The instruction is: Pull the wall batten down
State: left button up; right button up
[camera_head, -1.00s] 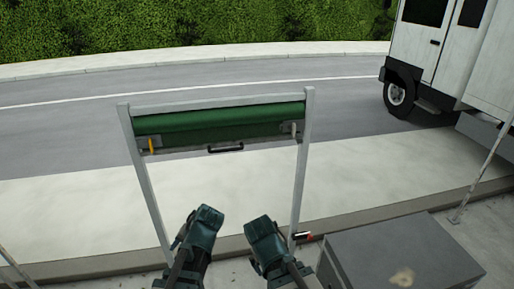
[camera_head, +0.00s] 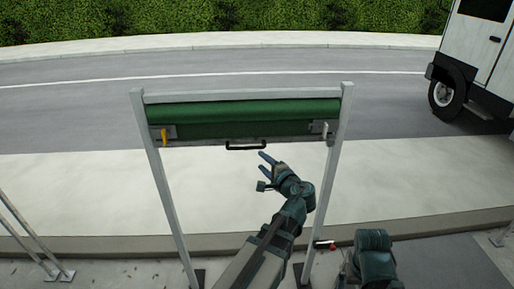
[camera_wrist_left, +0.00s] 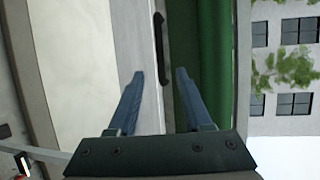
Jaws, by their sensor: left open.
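The wall batten (camera_head: 290,140) is a grey bar along the lower edge of a rolled green cover (camera_head: 240,111), high between two posts. A black handle (camera_head: 246,147) is at its middle. My left gripper (camera_head: 262,164) is open and empty, just below and right of the handle in the head view. In the left wrist view the black handle (camera_wrist_left: 160,45) lies ahead of the spread fingers (camera_wrist_left: 160,74), between their lines and apart from them. My right gripper does not show; only part of my right arm is visible at the lower right.
A grey post frame (camera_head: 165,205) holds the cover. A yellow latch (camera_head: 164,136) is at its left end and a pale latch (camera_head: 324,130) at its right. A white truck (camera_head: 480,50) is beyond on the road.

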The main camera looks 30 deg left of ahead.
aim_at(247, 149)
pick_arm(q)
jog(key=b+x, duration=0.2)
jog(key=x, duration=1.1)
jog(key=shift+w+a+f, duration=0.1)
jog(key=shift+a+f, duration=0.05)
jog(key=shift+a, duration=0.15)
grip_shut()
dwell(0.9)
